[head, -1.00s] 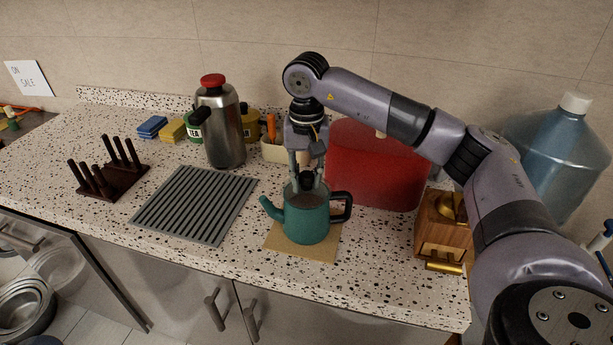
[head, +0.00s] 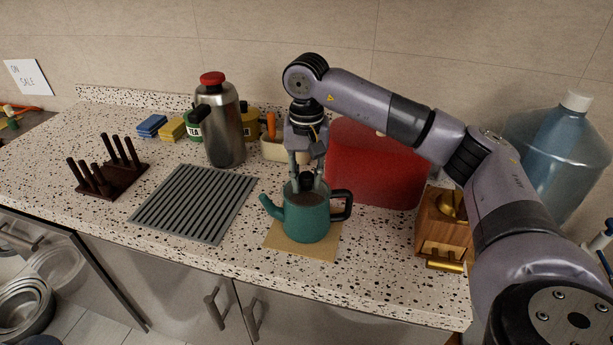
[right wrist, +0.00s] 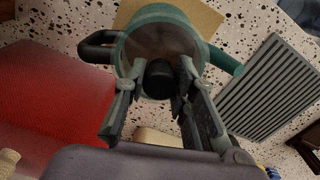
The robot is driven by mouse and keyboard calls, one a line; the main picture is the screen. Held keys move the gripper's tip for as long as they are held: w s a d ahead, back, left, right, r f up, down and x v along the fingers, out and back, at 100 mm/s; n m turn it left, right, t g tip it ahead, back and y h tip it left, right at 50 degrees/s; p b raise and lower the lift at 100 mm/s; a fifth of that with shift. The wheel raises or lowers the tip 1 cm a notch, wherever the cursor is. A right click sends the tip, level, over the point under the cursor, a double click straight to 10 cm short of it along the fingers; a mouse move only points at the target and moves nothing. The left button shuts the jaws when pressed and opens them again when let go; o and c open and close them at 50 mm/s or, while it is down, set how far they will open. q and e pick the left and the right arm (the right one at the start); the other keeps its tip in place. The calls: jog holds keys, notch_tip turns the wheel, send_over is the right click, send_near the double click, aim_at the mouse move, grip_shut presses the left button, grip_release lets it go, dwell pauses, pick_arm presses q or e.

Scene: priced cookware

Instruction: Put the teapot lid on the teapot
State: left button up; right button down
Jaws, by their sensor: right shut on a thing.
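The green teapot (head: 306,219) stands upright on a tan mat (head: 325,247), with its spout to the left and black handle to the right. The teapot lid (right wrist: 159,76) shows as a black knob at the teapot's mouth; its rim is hard to make out, so I cannot tell whether it is fully seated. My right gripper (head: 307,182) points down over the teapot and is shut on the lid's knob. In the right wrist view its fingers (right wrist: 157,84) flank the knob, and the teapot (right wrist: 205,53) is beneath. My left gripper is not in view.
A red container (head: 375,170) stands close behind the teapot to the right, and a wooden grinder (head: 440,228) farther right. A steel flask (head: 222,130) and a grey ribbed mat (head: 195,203) are to the left. The counter's front edge is close to the tan mat.

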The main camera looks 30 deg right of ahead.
aim_at(306, 175)
jog(key=c, duration=1.2)
grip_release()
jog(key=shift+c, duration=0.2)
jog(key=o, duration=0.6)
jog(key=shift+o, duration=0.2)
jog(key=shift+r, duration=0.1)
notch_tip(306, 175, up, 12)
dwell(0.5)
